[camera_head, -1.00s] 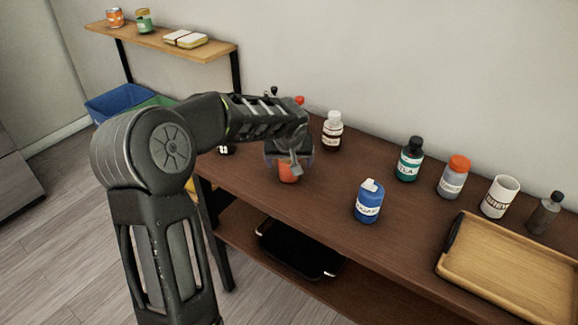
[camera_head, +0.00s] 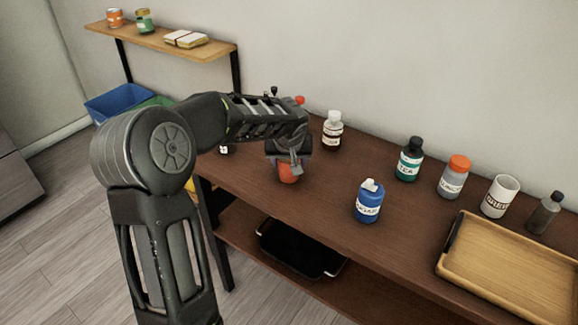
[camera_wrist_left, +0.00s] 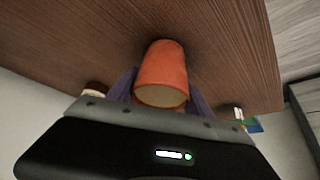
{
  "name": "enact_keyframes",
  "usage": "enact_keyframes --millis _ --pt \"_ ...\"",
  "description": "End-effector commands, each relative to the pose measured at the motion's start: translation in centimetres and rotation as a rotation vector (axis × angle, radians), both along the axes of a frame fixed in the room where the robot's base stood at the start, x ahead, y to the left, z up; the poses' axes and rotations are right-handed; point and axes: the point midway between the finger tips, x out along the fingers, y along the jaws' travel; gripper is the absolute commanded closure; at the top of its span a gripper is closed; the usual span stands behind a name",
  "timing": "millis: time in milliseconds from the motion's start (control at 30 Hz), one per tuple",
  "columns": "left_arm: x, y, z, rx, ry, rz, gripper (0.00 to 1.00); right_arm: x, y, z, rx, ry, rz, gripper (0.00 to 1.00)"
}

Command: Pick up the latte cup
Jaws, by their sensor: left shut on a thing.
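An orange cup (camera_head: 289,173) stands on the brown table beneath my left gripper (camera_head: 290,157); its upper part is hidden by the gripper in the head view. In the left wrist view the orange cup (camera_wrist_left: 163,75) sits between the two purplish fingers, which are shut on it from both sides. It appears to be still on the tabletop. No lettering on it is readable, so I cannot confirm from a label that it is the latte cup. My right gripper is not in view.
A blue bottle (camera_head: 369,201) stands right of the cup and a white-capped bottle (camera_head: 332,131) behind it.

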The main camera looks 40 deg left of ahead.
Motion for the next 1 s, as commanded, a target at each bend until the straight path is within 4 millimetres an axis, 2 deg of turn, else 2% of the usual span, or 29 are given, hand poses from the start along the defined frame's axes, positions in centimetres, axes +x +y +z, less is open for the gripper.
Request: enact_keyframes --millis 100,333,467,633,900,1000 --pt "0.0 0.0 0.0 0.0 0.0 0.0 0.94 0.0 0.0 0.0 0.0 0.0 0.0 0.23" --pt "0.0 0.0 0.1 0.0 -0.002 0.0 0.94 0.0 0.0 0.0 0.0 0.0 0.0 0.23" --pt "0.1 0.0 0.9 0.002 -0.003 0.0 0.94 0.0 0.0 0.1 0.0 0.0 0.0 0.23" --pt "0.1 0.0 3.4 0.001 -0.005 0.001 0.94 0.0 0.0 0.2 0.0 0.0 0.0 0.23" --pt "0.1 0.0 8.5 0.001 -0.006 0.001 0.94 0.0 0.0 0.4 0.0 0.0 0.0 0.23" --pt "0.1 0.0 9.6 0.002 -0.004 0.0 0.94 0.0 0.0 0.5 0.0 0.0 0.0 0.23"
